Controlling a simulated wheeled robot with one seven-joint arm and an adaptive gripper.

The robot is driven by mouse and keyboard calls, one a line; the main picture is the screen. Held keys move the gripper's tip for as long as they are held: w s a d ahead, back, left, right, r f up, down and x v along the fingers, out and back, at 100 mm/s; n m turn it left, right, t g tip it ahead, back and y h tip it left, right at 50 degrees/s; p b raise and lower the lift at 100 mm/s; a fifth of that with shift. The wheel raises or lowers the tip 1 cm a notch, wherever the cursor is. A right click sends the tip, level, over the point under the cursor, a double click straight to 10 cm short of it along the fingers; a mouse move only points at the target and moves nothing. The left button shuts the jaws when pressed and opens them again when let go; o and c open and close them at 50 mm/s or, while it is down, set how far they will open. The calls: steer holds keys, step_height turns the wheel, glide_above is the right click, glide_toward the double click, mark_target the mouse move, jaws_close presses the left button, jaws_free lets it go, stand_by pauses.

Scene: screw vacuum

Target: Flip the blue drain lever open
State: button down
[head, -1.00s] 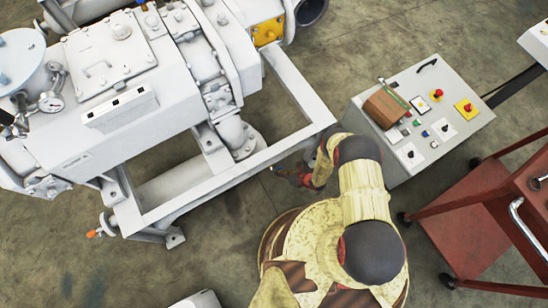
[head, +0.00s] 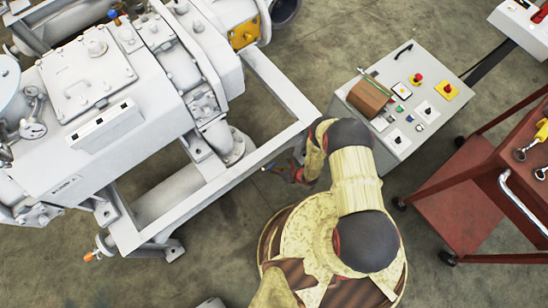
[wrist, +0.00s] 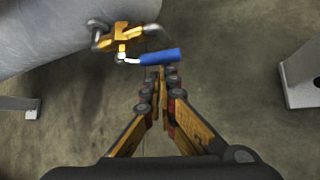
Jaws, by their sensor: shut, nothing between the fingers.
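The blue drain lever (wrist: 160,57) shows in the wrist view as a blue handle lying roughly across the picture. It joins a brass valve (wrist: 122,34) on a large grey pipe (wrist: 50,30). My gripper (wrist: 157,76) is shut and empty, its fingertips just below the blue handle in the picture. I cannot tell whether they touch it. In the head view my gripper (head: 272,168) is low beside the machine's grey frame. I cannot make out the drain lever there.
The white machine frame (head: 240,168) borders my gripper. A grey control box (head: 400,100) with buttons stands to the right, beside a red cart (head: 470,205). Grey feet stand at both sides in the wrist view, such as the right one (wrist: 300,82). Concrete floor is open between.

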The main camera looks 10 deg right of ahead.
steer(key=shift+w+r, duration=0.25)
stand_by(0.3)
steer(key=shift+f, duration=0.1)
